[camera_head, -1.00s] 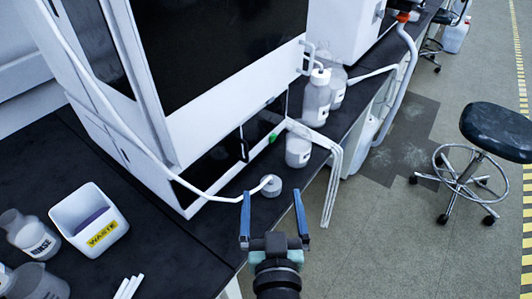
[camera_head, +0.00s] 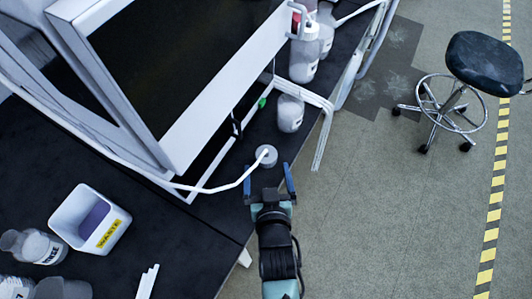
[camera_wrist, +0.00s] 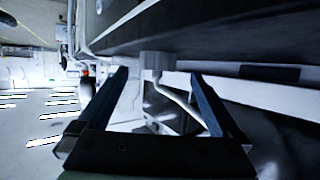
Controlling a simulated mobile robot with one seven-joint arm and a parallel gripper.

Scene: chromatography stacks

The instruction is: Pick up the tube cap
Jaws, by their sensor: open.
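The tube cap (camera_head: 265,154) is a small grey cylinder on the black bench top, near the front edge. A thin white tube (camera_head: 228,187) runs from it to the left. My gripper (camera_head: 267,168) is open and empty, with its blue fingers just in front of the cap. In the wrist view the cap (camera_wrist: 156,61) shows between and beyond the fingertips of my gripper (camera_wrist: 160,74), with the tube curving away from it. I cannot tell whether the fingertips overlap the cap's sides.
A large white-framed instrument (camera_head: 180,130) stands close behind the cap. A small bottle (camera_head: 290,113) and a taller one (camera_head: 305,55) stand farther along the bench. A white waste bin (camera_head: 92,215) is at left. A stool (camera_head: 480,62) stands on the open floor at right.

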